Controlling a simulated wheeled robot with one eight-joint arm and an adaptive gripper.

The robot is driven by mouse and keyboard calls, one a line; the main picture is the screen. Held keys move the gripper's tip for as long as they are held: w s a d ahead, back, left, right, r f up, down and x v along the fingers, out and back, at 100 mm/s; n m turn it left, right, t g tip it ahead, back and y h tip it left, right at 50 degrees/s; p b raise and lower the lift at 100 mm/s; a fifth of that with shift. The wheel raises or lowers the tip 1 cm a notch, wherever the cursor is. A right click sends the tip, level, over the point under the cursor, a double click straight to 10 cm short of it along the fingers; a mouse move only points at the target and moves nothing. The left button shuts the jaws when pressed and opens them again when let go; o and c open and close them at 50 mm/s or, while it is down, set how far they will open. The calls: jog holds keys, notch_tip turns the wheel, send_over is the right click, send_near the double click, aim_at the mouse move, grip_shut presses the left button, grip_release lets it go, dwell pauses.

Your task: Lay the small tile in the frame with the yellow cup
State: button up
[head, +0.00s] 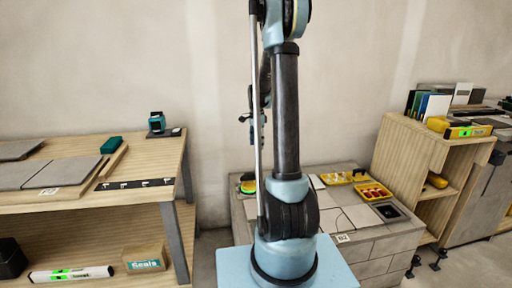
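No yellow cup can be made out for certain. A round yellow, green and red item (248,186) at the back left of the tiled block (374,244) is partly hidden by my arm. A dark square frame (388,211) lies at the block's right side, with something dark inside. I cannot tell which piece is the small tile; grey tiles (68,172) lie on the left workbench. Dark parts (256,119) behind my upright arm may be my wrist and gripper; fingers cannot be made out.
Two yellow trays, one at the back (340,177) and one with red pieces (373,191), sit on the block. The left workbench (150,161) holds a dark rail (135,183) and a teal device (157,122). A wooden shelf (398,146) stands at right.

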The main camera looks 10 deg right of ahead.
aim_at(256, 174)
jog(key=shift+m, duration=0.6)
jog(key=w+f, duration=0.1)
jog(key=f, duration=0.5)
jog(key=w+f, duration=0.1)
jog(key=f, duration=0.6)
jog(key=w+f, duration=0.1)
jog(key=f, duration=0.6)
jog(key=shift+d, duration=0.2)
grip_shut()
grip_release()
